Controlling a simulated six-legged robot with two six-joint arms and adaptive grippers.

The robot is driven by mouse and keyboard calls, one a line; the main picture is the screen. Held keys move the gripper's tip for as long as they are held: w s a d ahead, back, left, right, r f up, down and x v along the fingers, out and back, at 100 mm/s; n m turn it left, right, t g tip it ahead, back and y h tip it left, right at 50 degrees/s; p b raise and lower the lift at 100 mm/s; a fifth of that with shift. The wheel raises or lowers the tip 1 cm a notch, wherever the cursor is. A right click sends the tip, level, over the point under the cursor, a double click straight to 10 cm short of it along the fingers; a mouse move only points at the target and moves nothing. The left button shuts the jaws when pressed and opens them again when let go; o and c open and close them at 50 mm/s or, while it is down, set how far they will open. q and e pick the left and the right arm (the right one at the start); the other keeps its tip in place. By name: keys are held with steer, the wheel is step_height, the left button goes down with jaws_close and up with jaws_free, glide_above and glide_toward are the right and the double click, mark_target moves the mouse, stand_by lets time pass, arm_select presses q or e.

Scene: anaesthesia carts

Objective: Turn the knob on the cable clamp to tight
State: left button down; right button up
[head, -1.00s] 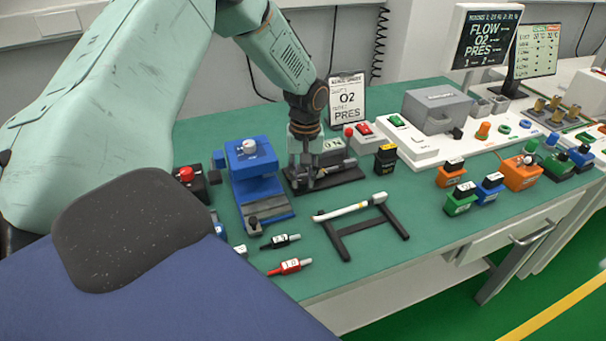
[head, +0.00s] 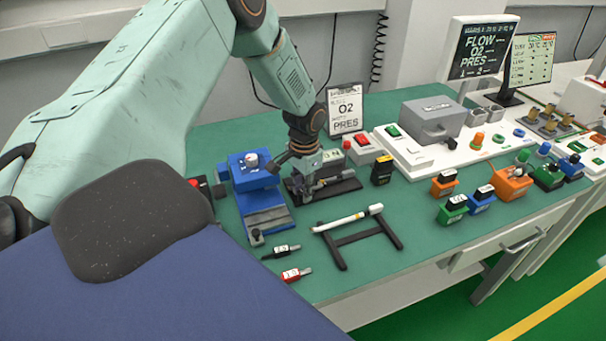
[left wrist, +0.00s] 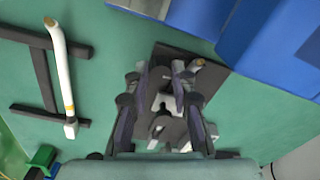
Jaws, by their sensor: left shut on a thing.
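A low fixture with a flat black base (head: 346,186) stands on the green table, and I take it for the cable clamp. My left gripper (head: 308,187) is down over its left part, fingers pointing at the table. In the left wrist view, the gripper (left wrist: 163,103) has its fingers on both sides of a small grey part of the fixture and is shut on it. The fingers hide most of this part, so I cannot read the knob's setting. The fixture's dark base (left wrist: 215,75) shows behind the fingers. My right gripper is not in view.
A blue stand (head: 254,180) with a pale knob is close left of the gripper. A black rack (head: 357,243) holding a white tube, a yellow-labelled black block (head: 382,171) and a sign (head: 345,111) are around the fixture.

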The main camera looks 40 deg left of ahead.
arm_select(q)
steer(key=m, duration=0.3)
steer(key=shift+s, duration=0.1)
steer(key=m, duration=0.3)
steer(key=shift+m, duration=0.3)
steer(key=m, duration=0.3)
steer(key=shift+b, duration=0.35)
steer(key=shift+a+m+b, duration=0.1)
steer(key=shift+m+b, duration=0.25)
steer(key=shift+m, duration=1.45)
steer(key=shift+r+m, duration=0.1)
steer(key=shift+m, duration=0.2)
steer(key=shift+w, duration=0.2)
steer(key=c, duration=1.6)
jaws_free()
steer(key=o, duration=0.5)
steer(key=shift+s, duration=0.2)
